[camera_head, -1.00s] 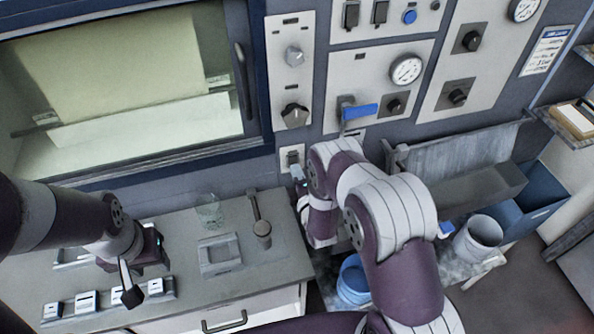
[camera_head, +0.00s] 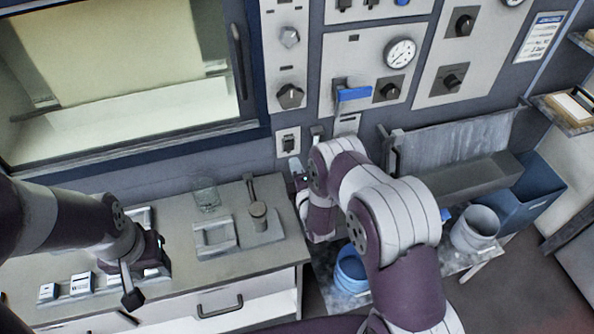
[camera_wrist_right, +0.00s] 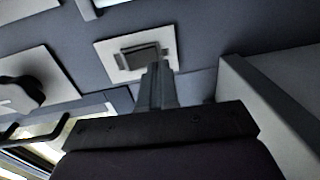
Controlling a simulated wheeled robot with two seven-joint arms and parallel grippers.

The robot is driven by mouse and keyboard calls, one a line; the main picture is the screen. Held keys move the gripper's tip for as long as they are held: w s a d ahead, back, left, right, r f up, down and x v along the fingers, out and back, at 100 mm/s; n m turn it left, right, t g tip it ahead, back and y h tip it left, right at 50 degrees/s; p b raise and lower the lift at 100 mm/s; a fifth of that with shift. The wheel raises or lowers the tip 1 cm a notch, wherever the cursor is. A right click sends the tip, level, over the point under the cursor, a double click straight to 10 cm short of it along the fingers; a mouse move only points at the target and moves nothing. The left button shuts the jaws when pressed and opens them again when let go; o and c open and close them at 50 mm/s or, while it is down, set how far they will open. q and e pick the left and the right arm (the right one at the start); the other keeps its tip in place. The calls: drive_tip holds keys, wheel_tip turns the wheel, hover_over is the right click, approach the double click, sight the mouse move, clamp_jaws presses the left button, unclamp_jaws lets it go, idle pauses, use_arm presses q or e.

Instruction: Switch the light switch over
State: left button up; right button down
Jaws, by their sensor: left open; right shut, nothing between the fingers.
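The light switch (camera_head: 288,142) is a small pale plate with a dark rocker on the wall below the dials. It also shows in the right wrist view (camera_wrist_right: 112,55), facing the fingers. My right gripper (camera_head: 295,166) is just below the switch in the head view, shut and empty. In the wrist view its closed fingertips (camera_wrist_right: 158,70) overlap the lower edge of the plate; I cannot tell whether they touch. Which way the rocker is tipped is unclear. My left gripper (camera_head: 132,292) is open and empty above the counter, far from the switch.
A rotary knob (camera_head: 290,96) and a blue-handled lever (camera_head: 352,94) sit above the switch. A grey trough (camera_head: 465,178) and a blue bucket (camera_head: 351,270) are to the right.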

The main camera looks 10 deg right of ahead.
drive_tip(key=s+b, duration=0.3)
drive_tip(key=s, duration=0.8)
wheel_tip(320, 180, up, 3)
drive_tip(key=w+d+m+g, duration=0.1)
drive_tip(key=w+m+g, duration=0.2)
drive_tip(key=m+g, duration=0.45)
use_arm(q)
drive_tip(key=f, duration=0.3)
drive_tip(key=shift+s+f, duration=0.3)
drive_tip(key=shift+s, duration=0.05)
use_arm(e)
drive_tip(key=s+r+m+g, duration=0.4)
drive_tip(key=s+m, duration=0.1)
drive_tip(key=s, duration=0.5)
drive_tip(key=s+d+r+m+g, duration=0.1)
drive_tip(key=s+r+m+g, duration=0.3)
drive_tip(key=s, duration=0.6)
drive_tip(key=shift+s+d+m+h, duration=0.2)
drive_tip(key=shift+m+h, duration=0.1)
drive_tip(key=shift+m, duration=0.55)
